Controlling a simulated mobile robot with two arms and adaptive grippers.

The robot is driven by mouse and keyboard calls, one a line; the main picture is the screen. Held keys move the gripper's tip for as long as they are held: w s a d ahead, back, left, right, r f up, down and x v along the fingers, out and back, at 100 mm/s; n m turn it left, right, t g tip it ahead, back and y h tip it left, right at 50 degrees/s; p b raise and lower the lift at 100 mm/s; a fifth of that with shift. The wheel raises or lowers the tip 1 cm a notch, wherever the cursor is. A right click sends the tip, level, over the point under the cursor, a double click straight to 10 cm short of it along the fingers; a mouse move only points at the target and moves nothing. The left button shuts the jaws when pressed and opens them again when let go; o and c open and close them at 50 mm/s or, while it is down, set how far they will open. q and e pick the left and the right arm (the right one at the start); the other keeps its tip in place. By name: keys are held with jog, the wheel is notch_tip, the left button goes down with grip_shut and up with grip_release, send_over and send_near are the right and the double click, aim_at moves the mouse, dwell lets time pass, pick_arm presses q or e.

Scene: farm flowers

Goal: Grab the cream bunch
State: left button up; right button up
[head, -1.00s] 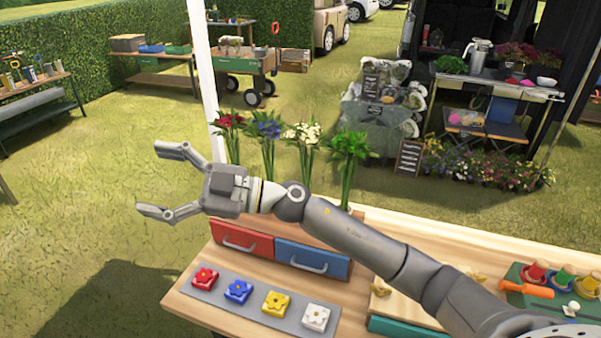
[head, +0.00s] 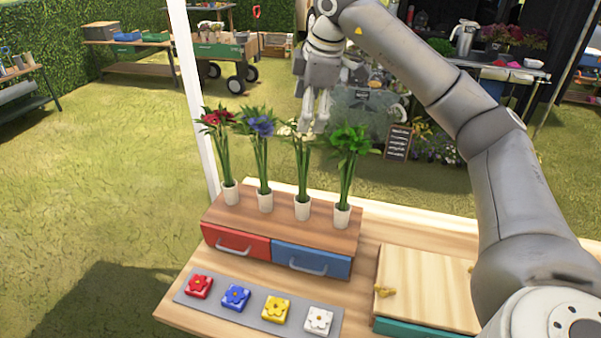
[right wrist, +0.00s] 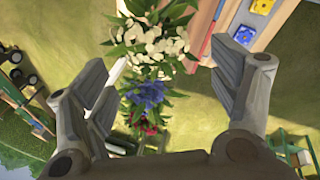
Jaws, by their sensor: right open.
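The cream bunch (head: 302,166) stands third from the left in a white cup (head: 302,209) on the wooden drawer unit. Its flower heads are partly hidden in the head view by my right gripper (head: 314,122), which points down at them. In the right wrist view the cream flowers (right wrist: 152,45) show between and beyond the spread fingers of the right gripper (right wrist: 165,80). The right gripper is open and holds nothing. I cannot tell whether a finger touches the flowers. My left gripper is in neither view.
Red (head: 218,145), blue (head: 262,150) and green (head: 348,155) bunches stand in the same row, close by. The drawer unit (head: 282,230) has red and blue drawers. Flower-marked blocks lie on a grey strip (head: 212,310) in front. A white post (head: 188,95) rises behind at left.

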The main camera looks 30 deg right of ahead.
aim_at(303, 137)
jog(key=p+x, duration=0.1)
jog(key=x, duration=0.3)
jog(key=shift+w+f, duration=0.1)
jog(key=shift+f, duration=0.2)
jog(key=p+x, duration=0.2)
jog(key=x, duration=0.1)
jog(key=p+x, duration=0.1)
jog(key=shift+w+d+f, duration=0.2)
jog(key=shift+d, duration=0.2)
jog(key=shift+w+f, duration=0.2)
jog(key=shift+f, duration=0.2)
jog(key=c, duration=1.5)
jog(key=shift+o, duration=0.2)
jog(key=shift+r, duration=0.15)
